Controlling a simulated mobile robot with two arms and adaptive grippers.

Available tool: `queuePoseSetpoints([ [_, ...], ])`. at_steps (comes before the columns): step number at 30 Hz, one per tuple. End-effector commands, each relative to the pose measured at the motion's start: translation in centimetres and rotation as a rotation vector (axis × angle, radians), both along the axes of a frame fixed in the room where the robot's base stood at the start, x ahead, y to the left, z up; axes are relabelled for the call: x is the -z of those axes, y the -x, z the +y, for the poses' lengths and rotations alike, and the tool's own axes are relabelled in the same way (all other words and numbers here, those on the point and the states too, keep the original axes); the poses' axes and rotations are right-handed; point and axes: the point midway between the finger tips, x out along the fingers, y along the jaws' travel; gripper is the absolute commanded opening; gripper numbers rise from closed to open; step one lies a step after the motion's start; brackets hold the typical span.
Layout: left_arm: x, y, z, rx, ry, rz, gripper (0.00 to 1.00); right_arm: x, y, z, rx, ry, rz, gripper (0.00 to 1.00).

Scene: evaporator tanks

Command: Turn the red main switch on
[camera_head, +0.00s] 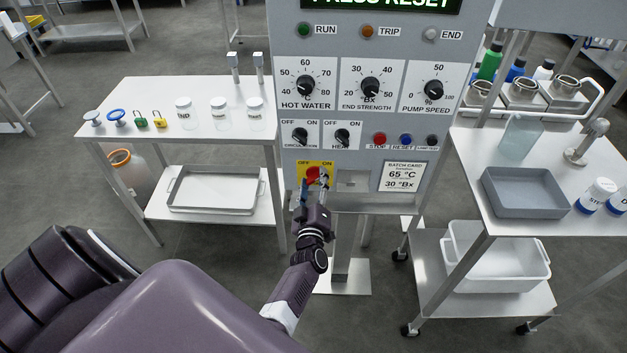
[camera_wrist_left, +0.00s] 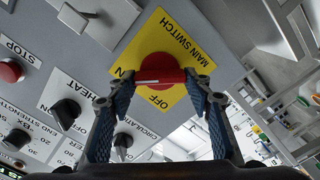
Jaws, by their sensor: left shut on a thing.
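The red main switch (camera_head: 314,174) sits on a yellow plate at the lower left of the grey control panel (camera_head: 350,205), with OFF marked at left and ON at right. My left gripper (camera_head: 315,187) reaches it from below and is shut on it. In the left wrist view the red switch (camera_wrist_left: 160,72) lies between both blue fingers, its bar running across from one fingertip to the other. The fingers partly cover the plate, and I cannot tell for certain which mark the switch points to. My right gripper is not in view.
Stop (camera_head: 379,139) and reset buttons and the black circulation (camera_head: 300,135) and heat (camera_head: 342,136) knobs sit just above. The display (camera_head: 378,4) reads PRESS RESET. A table with jars (camera_head: 185,112) stands left; a cart with a grey tray (camera_head: 525,192) stands right.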

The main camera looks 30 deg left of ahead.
Motion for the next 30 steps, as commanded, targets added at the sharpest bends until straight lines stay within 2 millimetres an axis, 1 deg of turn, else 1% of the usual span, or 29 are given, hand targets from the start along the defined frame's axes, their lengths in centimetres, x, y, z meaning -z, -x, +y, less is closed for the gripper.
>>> queuePoseSetpoints([
  [15,0.17,0.05,-0.08,0.001,-0.015,0.012,0.22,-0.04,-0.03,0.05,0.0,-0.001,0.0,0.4],
  [16,0.17,0.05,-0.08,0.001,-0.015,0.012,0.5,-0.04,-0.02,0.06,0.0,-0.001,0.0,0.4],
  [20,0.13,0.04,-0.06,0.001,-0.014,0.011,0.64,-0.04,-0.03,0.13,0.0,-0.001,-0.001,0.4],
  [30,0.07,0.02,-0.01,0.001,-0.002,0.002,0.64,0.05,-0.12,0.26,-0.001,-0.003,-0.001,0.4],
])
